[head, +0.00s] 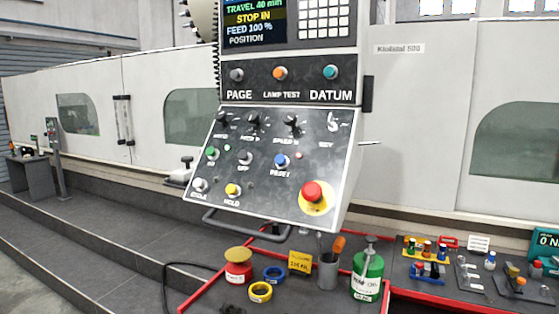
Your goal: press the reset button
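The blue reset button (281,160) sits on the sloped control panel (325,160), with the label RESET just below it. It stands up and left of the large red mushroom button (312,191) on its yellow base. Neither gripper is in the head view, and nothing covers the reset button.
Knobs (291,122) line the panel's upper edge, and a handle bar (245,225) runs below it. On the bench stand a green container (368,277), a grey cup (328,271), a red tin (238,272) and tape rolls (260,292). The space before the panel is clear.

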